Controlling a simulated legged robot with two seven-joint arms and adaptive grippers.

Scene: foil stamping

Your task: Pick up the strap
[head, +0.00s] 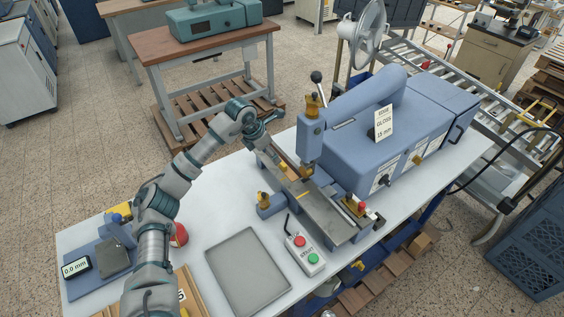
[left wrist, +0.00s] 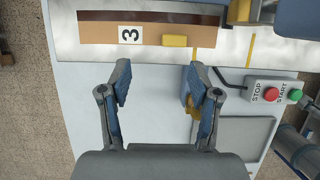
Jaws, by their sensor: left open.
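A flat tan strip with a dark brown band along its far edge, which looks like the strap (left wrist: 104,33), lies lengthwise on the machine's pale metal bed (left wrist: 270,55). It carries a white card marked 3 (left wrist: 130,35) and a small yellow block (left wrist: 174,41).
The blue press (head: 350,135) stands behind the bed. A blue block with a yellow knob (head: 268,204) sits at the bed's near side. A STOP/START box (head: 303,254) and a grey tray (head: 247,272) lie on the white table. A gauge reading 0.0 mm (head: 76,267) stands at left.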

